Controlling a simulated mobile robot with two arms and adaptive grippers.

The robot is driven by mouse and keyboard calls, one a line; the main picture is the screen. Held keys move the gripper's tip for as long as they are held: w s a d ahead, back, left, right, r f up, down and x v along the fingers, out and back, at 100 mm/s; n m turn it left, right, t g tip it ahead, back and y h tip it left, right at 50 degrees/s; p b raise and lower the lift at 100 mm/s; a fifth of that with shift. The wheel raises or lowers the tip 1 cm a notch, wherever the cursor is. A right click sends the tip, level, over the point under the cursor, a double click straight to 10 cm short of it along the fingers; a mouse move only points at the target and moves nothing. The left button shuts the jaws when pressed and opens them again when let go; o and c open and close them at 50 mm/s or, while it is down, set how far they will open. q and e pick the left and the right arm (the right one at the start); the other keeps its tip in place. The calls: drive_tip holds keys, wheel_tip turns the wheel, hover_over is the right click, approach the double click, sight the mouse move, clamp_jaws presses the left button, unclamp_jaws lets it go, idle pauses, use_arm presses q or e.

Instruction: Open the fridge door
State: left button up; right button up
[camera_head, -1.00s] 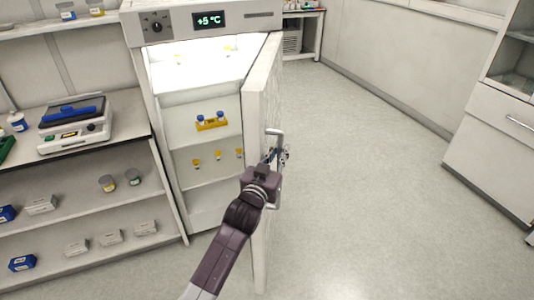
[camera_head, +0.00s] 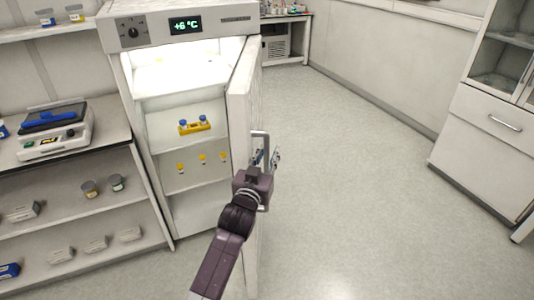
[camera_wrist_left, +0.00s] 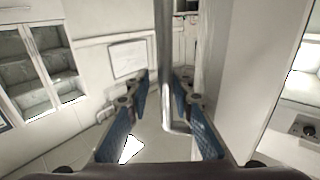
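The white fridge (camera_head: 178,28) stands at the left of the head view, its lit inside showing. Its door (camera_head: 243,100) stands open, swung out toward me, seen nearly edge-on. The metal door handle (camera_head: 265,142) is on the door's outer face and also shows as a vertical bar in the left wrist view (camera_wrist_left: 164,60). My left gripper (camera_head: 266,160) is at the handle. In the left wrist view its blue-padded fingers (camera_wrist_left: 164,95) stand apart on either side of the bar, with gaps showing. My right gripper is out of view.
Shelves (camera_head: 70,160) with a scale (camera_head: 52,135), jars and small boxes stand left of the fridge. Inside the fridge is a yellow rack (camera_head: 194,128) with blue-capped vials. The floor (camera_head: 350,190) right of the door is clear. A white cabinet (camera_head: 490,140) stands at the right.

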use_arm(q)
drive_tip(key=shift+r, duration=0.5)
drive_tip(key=shift+s+a+f, duration=0.15)
drive_tip(key=shift+s+f, duration=0.25)
drive_tip(key=shift+s, duration=0.1)
drive_tip(key=v, duration=1.1)
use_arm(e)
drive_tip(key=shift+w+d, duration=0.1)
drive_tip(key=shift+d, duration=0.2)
use_arm(q)
drive_tip(key=shift+f, duration=0.1)
